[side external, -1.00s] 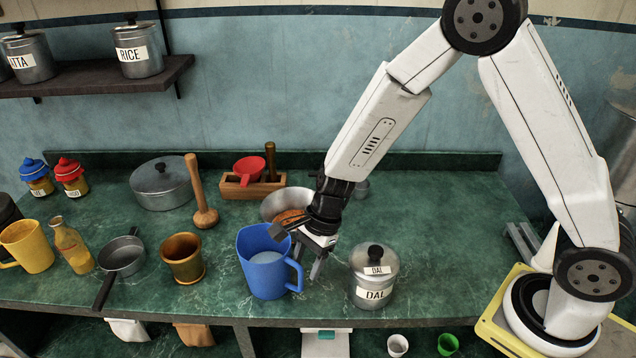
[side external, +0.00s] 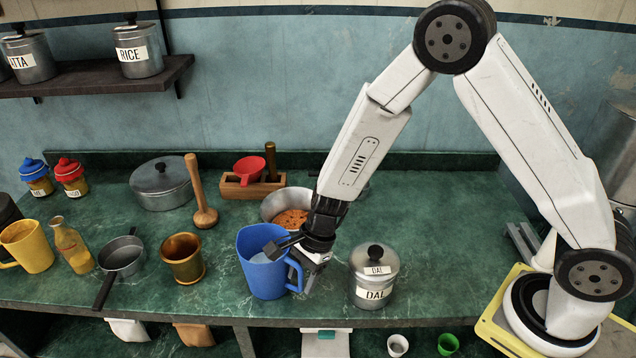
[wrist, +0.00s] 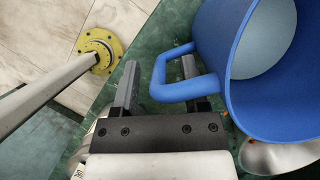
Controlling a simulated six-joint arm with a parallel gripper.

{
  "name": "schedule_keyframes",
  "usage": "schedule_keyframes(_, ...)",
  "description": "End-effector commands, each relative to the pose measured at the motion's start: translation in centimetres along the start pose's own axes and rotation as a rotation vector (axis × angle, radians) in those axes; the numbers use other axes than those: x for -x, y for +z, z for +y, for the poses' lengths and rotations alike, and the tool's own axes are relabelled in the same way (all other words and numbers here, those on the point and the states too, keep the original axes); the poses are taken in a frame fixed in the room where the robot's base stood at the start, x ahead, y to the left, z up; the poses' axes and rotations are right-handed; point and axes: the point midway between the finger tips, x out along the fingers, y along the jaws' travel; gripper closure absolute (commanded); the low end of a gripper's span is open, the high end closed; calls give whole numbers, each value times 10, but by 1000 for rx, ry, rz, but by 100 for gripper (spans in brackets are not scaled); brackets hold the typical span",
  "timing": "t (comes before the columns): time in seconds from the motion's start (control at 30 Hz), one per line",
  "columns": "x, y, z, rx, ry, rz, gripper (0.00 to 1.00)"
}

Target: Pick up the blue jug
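The blue jug (side external: 262,270) stands upright on the green counter near its front edge, with a pale content inside. Its handle faces right. In the wrist view the jug (wrist: 262,95) fills the upper right, and its handle (wrist: 180,75) reaches between the two fingers. My gripper (side external: 298,272) is at the handle, pointing down. In the wrist view my gripper (wrist: 158,85) is open, with one finger left of the handle and the other partly hidden behind it. I cannot tell whether either finger touches the handle.
A steel DAL canister (side external: 374,276) stands close to the right of my gripper. A bowl of orange food (side external: 290,215) is behind. A brass cup (side external: 183,258) stands left of the jug. The counter's front edge (side external: 330,322) is near.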

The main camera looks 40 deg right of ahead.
Motion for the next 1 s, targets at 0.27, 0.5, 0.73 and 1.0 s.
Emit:
schedule_keyframes(0.27,0,0,0,0,0,0,100)
schedule_keyframes(0.5,0,0,0,0,0,0,100)
schedule_keyframes(0.73,0,0,0,0,-1,0,100)
schedule_keyframes(1.0,0,0,0,0,-1,0,100)
